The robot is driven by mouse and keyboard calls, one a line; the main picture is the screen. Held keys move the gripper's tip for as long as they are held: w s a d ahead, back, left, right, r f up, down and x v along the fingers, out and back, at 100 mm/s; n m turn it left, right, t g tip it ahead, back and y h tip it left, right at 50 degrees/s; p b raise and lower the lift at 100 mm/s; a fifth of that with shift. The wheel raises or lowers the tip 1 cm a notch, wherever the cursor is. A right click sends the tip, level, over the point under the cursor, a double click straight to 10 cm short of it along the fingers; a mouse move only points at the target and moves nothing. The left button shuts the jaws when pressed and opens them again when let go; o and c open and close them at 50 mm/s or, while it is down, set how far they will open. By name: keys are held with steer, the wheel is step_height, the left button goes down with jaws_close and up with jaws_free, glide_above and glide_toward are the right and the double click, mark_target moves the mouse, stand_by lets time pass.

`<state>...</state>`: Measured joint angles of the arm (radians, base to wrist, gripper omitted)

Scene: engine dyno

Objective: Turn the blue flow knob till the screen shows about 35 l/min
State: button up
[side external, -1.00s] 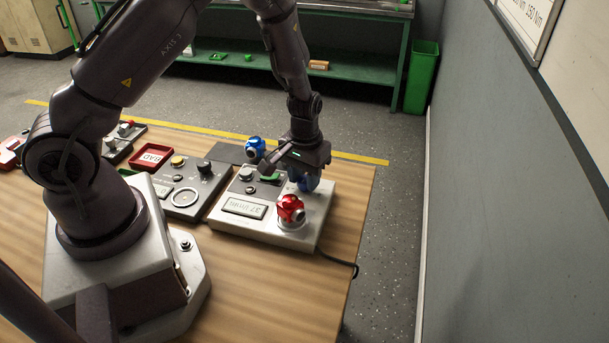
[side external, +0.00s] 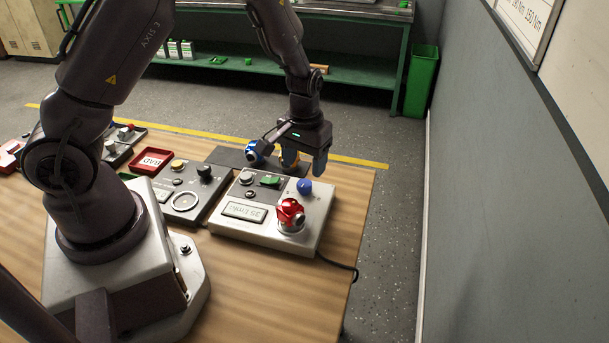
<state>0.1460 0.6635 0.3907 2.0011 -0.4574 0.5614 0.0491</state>
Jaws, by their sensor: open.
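The blue flow knob (side external: 304,186) sits at the far right of the light grey control box (side external: 262,238), uncovered. The box's screen (side external: 244,211) faces away from this camera, so its text is upside down and small; it seems to read about 35 l/min. My gripper (side external: 304,164) is open and empty. It hangs just above and behind the knob, apart from it, with its blue fingers pointing down.
A blue valve (side external: 253,152) stands behind the box. A red tray (side external: 152,160) lies farther left.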

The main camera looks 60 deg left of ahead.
mark_target(304, 183)
step_height(304, 183, up, 8)
steer(key=shift+f, duration=0.15)
stand_by(1.9)
steer(key=s+d+r+m+t, duration=0.2)
steer(key=s+d+r+m, duration=0.1)
steer(key=s+r, duration=0.5)
steer(key=s+d+r+m+t, duration=0.2)
steer(key=s+d+r+t, duration=0.1)
steer(key=s+r, duration=0.5)
steer(key=shift+s+d+r+m+t, duration=0.3)
steer(key=shift+s+r+m, duration=0.1)
steer(key=shift+r, duration=0.35)
steer(key=shift+c, duration=0.4)
stand_by(1.7)
